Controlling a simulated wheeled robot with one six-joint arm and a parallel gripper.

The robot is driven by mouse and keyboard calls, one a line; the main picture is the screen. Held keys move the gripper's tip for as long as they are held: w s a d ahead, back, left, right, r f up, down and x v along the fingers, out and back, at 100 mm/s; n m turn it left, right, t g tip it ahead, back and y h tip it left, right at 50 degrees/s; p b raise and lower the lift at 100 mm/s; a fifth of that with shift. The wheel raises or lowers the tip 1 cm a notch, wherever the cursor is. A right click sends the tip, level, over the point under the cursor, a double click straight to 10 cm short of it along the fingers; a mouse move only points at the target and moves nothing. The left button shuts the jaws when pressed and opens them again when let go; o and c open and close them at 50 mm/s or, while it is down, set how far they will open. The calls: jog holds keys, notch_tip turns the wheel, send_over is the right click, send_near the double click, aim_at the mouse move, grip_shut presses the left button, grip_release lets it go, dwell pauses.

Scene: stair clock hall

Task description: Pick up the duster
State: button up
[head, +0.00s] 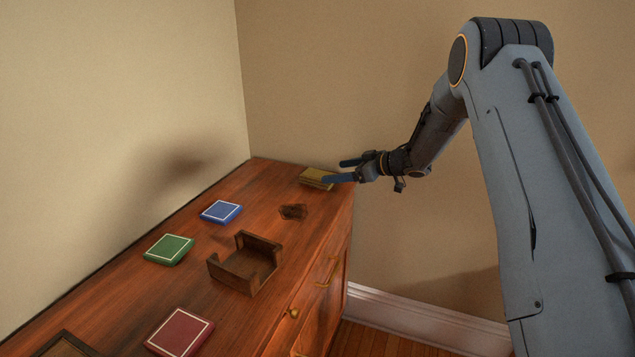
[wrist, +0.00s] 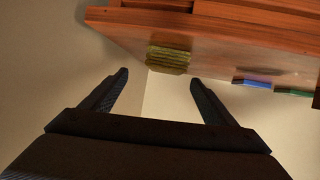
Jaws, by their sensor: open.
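The duster (head: 317,178) looks like a small yellow-brown block and lies at the far right end of the wooden chest top. In the wrist view the duster (wrist: 169,58) shows as a ribbed yellowish block, ahead of and roughly between my fingertips. My gripper (head: 337,171) is open at the chest's far right end, close beside the duster; one finger overlaps its right end in the head view. In the wrist view both fingers of my gripper (wrist: 158,80) are spread with nothing between them. I cannot tell whether a finger touches the duster.
The chest top (head: 215,290) also holds a blue tile (head: 221,212), a green tile (head: 168,249), a red tile (head: 180,332), an open wooden holder (head: 246,264) and a small dark brown item (head: 293,211). Walls stand behind the chest and to its right.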

aim_at(318, 174)
jog(key=shift+s+a+f+n+g+y, duration=0.15)
jog(key=shift+s+f+g, duration=0.1)
jog(key=shift+f, duration=0.15)
jog(key=shift+s+a+f+n+g+y, duration=0.15)
jog(key=shift+f+g, duration=0.1)
jog(key=shift+f, duration=0.15)
jog(key=shift+a+f, duration=0.15)
jog(key=x, duration=0.4)
jog(key=r+p+x, duration=0.1)
jog(key=x, duration=0.1)
jog(key=shift+w, duration=0.35)
jog(key=shift+w+a+f, duration=0.25)
jog(key=shift+w+a, duration=0.1)
jog(key=shift+a, duration=0.2)
jog(key=c, duration=1.1)
